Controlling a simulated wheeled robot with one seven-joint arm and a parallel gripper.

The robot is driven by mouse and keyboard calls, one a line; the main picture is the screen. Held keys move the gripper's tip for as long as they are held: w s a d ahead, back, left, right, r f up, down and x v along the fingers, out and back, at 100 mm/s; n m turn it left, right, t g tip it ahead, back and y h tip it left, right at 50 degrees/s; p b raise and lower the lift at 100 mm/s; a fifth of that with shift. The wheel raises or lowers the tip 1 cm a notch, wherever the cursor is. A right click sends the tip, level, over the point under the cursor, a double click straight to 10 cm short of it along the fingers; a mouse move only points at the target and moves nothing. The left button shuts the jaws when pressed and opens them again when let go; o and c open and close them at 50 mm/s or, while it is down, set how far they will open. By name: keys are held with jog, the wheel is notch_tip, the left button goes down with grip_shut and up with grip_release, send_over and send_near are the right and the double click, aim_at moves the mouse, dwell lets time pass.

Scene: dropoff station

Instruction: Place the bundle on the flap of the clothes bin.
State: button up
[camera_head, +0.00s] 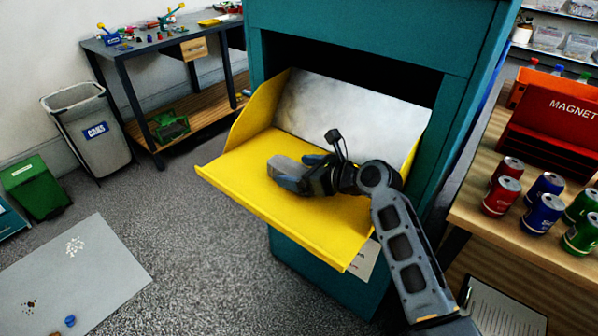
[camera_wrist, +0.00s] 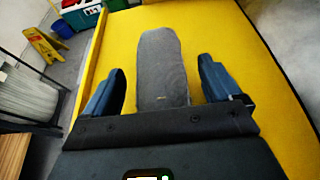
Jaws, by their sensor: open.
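The teal clothes bin (camera_head: 350,28) stands in the middle of the head view with its yellow flap (camera_head: 240,185) folded out. The bundle (camera_head: 288,166), a grey rolled cloth, lies on the flap; it also shows in the wrist view (camera_wrist: 163,65). My gripper (camera_head: 296,172) is low over the flap at the bundle's near end. In the wrist view my gripper (camera_wrist: 162,92) is open, with a finger on each side of the bundle and a gap to both. The bundle's near end is hidden behind the gripper body.
A wooden counter (camera_head: 470,205) with several cans (camera_head: 541,212) and a red MAGNET box (camera_head: 550,125) stands at the right. A CANS bin (camera_head: 95,135), a green bin (camera_head: 36,187) and a workbench (camera_head: 150,45) are at the left. The flap's front left part is bare.

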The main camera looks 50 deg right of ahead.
jog(key=v, duration=1.1)
jog(key=shift+s+r, duration=0.15)
jog(key=shift+s, duration=0.2)
